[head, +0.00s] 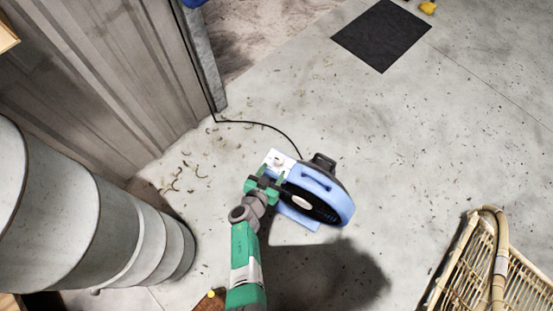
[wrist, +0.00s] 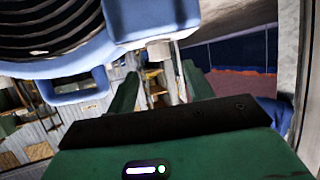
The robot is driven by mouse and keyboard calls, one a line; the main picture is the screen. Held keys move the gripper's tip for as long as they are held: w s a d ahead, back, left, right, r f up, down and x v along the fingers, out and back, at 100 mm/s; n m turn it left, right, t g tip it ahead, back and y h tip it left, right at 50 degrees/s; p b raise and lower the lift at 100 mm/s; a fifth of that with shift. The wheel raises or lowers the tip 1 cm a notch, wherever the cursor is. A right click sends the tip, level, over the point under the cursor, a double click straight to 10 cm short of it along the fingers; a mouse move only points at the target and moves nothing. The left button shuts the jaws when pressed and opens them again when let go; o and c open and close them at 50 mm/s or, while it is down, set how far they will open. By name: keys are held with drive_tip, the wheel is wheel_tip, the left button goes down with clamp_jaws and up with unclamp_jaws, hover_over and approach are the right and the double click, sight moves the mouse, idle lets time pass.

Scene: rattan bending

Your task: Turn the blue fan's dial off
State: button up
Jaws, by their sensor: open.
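The blue fan (head: 333,190) stands on the concrete floor near the middle of the head view. A pale control box (head: 271,155) with a small round dial (head: 279,161) sits at its upper left side. My gripper (head: 270,176) is open beside the box, close to the dial. In the wrist view the fan's blue housing (wrist: 85,57) and dark grille fill the upper left. The pale dial (wrist: 158,50) shows beyond and between the two green fingers of my gripper (wrist: 160,82). Contact with the dial cannot be told, nor can its setting.
A black cable (head: 262,124) runs from the fan to the wall. Large grey drums (head: 150,240) stand at the lower left. A rattan chair frame (head: 490,265) is at the lower right. A dark mat (head: 381,36) lies at the top. The floor right of the fan is clear.

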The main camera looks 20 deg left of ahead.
sight(278, 163)
drive_tip(key=shift+s+r, duration=0.2)
drive_tip(key=shift+s, duration=0.2)
drive_tip(key=w+f+b, duration=0.1)
drive_tip(key=w, duration=0.1)
drive_tip(key=w+f+n+y+b, duration=0.1)
drive_tip(key=w+b, duration=0.1)
drive_tip(key=w+f+y+b, duration=0.1)
drive_tip(key=w+b, duration=0.1)
drive_tip(key=shift+w+f+n, duration=0.2)
drive_tip(key=shift+w+n, duration=0.1)
drive_tip(key=shift+w+b, duration=0.35)
drive_tip(key=shift+r, duration=0.1)
